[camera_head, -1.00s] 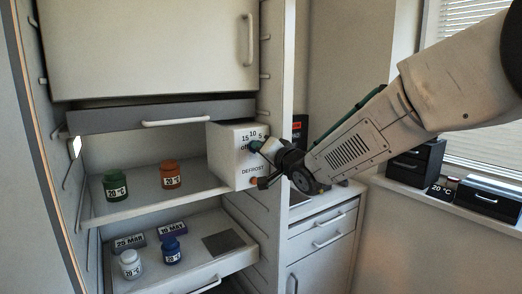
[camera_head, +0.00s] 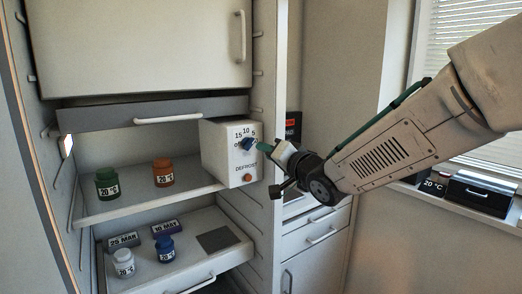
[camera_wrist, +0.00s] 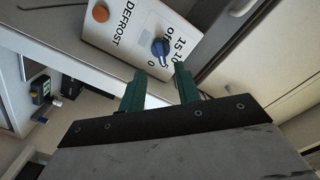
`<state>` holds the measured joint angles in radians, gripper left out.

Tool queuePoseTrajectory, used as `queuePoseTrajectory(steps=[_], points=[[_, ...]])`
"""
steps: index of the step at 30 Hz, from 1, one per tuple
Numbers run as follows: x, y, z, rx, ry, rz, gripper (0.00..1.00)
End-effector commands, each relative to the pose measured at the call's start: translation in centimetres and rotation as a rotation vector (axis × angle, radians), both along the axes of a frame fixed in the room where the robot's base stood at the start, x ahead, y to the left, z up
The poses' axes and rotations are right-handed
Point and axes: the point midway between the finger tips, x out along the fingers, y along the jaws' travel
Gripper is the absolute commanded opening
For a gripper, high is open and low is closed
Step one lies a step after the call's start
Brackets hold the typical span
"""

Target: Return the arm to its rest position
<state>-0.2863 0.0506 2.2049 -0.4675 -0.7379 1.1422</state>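My gripper (camera_head: 264,147) is just right of the white defrost box (camera_head: 222,165) in the head view. In the wrist view its two green fingers (camera_wrist: 160,70) stand apart with nothing between them. The blue knob (camera_head: 248,144) on the box's front face lies just beyond the fingertips. In the wrist view the knob (camera_wrist: 160,47) is clear of both fingers. My arm reaches in from the right, bent at the wrist.
The open fridge has an upper shelf with a green jar (camera_head: 107,183) and an orange jar (camera_head: 163,172). A lower drawer holds a white jar (camera_head: 124,262) and a blue jar (camera_head: 165,248). A counter with drawers (camera_head: 318,232) and a window sill lie to the right.

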Motion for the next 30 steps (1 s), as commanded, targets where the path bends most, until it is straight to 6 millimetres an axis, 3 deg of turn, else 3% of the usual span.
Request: queuePoseTrajectory(steps=[14,17,20,23,26,30], points=[[-0.5,-0.4,-0.2,-0.027,-0.008,-0.003,0.33],[-0.2,-1.3,-2.3,-0.146,0.031,-0.041,0.33],[-0.6,-3.3,-6.5,-0.338,0.144,-0.096,0.33],[-3.0,-6.8,-9.8,-0.553,0.287,-0.142,0.33],[-6.8,-10.8,-12.0,-0.741,0.445,-0.156,0.33],[-14.3,-16.1,-13.6,-0.945,0.683,-0.112,0.33]])
